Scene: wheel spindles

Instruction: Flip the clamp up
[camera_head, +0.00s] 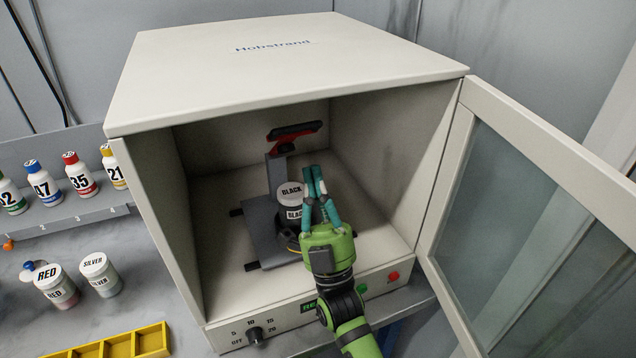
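The clamp (294,132) is a dark bar with a red part, at the top of a grey post inside the open white cabinet. It sits above the can with a clear gap and tilts slightly up to the right. The can labelled BLACK (291,194) stands upright on the grey holder (262,226) below it. My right gripper (313,168) reaches in from the front, just right of the can and below the clamp. Its teal fingers are together at the tips, with nothing seen between them. Whether it touches the can is unclear. My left gripper is out of view.
The cabinet (270,70) has its glass door (530,225) swung open to the right. Its side walls and roof bound the space around my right arm. A knob (255,336) and buttons are along the front. Cans, bottles and a yellow rack (120,345) are at left.

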